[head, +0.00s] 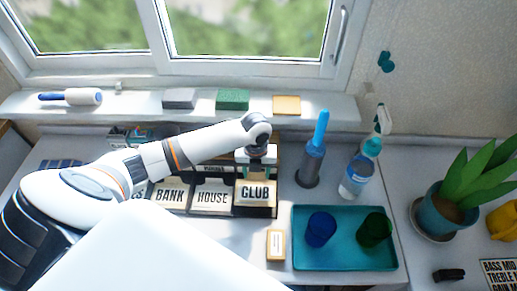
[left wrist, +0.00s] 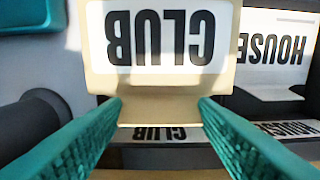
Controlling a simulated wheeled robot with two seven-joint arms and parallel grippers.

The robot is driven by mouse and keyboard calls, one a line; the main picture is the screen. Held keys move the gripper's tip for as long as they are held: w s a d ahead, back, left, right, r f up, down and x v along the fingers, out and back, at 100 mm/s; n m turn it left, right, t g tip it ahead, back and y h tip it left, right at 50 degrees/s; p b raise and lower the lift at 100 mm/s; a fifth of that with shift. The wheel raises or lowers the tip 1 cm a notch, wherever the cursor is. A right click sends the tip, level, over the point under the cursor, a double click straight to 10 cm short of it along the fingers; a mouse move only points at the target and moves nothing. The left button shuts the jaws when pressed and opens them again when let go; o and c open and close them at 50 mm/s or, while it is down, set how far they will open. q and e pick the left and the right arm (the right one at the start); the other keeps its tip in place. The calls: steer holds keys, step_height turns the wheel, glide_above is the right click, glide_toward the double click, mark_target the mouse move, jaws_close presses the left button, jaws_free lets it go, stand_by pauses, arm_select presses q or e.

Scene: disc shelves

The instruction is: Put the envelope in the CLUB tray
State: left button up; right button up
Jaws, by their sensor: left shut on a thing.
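The envelope is a cream piece with a white label lettered CLUB (head: 255,193). It also shows, upside down, in the left wrist view (left wrist: 160,78). My left gripper (head: 257,160) is shut on it, and its teal fingers reach the envelope's near edge in the left wrist view (left wrist: 160,108). The CLUB tray shows by its smaller CLUB label (left wrist: 160,133), just beyond the fingertips and close to the envelope. I cannot tell whether the envelope rests in the tray or is held just over it. My right gripper is not in view.
HOUSE (head: 212,197) and BANK (head: 170,196) cards stand beside CLUB on the left. A tan block (head: 276,245) sits in front.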

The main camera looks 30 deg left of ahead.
arm_select(q)
step_height(320, 180, down, 4)
steer(key=shift+f, duration=0.25)
steer(key=shift+f, duration=0.2)
steer(key=o, duration=1)
steer(key=shift+r, duration=0.1)
